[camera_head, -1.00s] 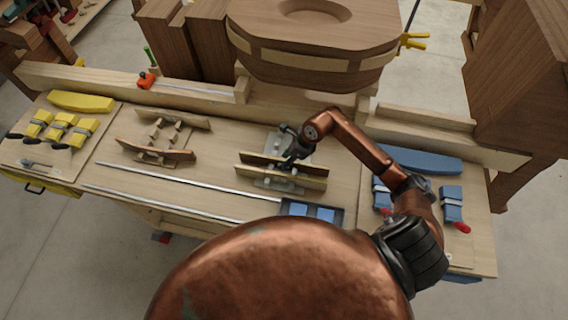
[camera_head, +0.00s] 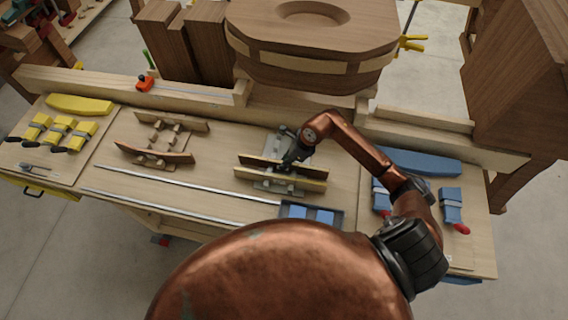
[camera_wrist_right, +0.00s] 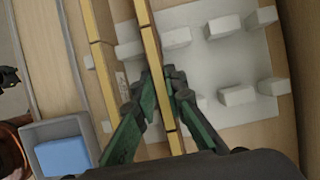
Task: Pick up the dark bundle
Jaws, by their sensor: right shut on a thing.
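The dark bundle (camera_head: 259,161) is a long, thin strip with a dark side. It is the farther of two strips at the pegged fixture plate (camera_head: 263,186) in the middle of the bench. My right gripper (camera_head: 289,162) reaches down over it and is shut on it near the middle. In the right wrist view the green fingers of the gripper (camera_wrist_right: 161,90) close on both sides of the bundle (camera_wrist_right: 150,50), whose light edge faces the camera. Whether its underside touches the plate is hidden. My left gripper is not in view.
A lighter strip (camera_head: 306,184) stands just nearer me, beside the bundle. A tray (camera_head: 336,220) with blue blocks is close in front. Another fixture with curved strips (camera_head: 153,155) is at left. Long metal bars (camera_head: 180,186) lie on the bench. A wooden rail (camera_head: 195,92) runs behind.

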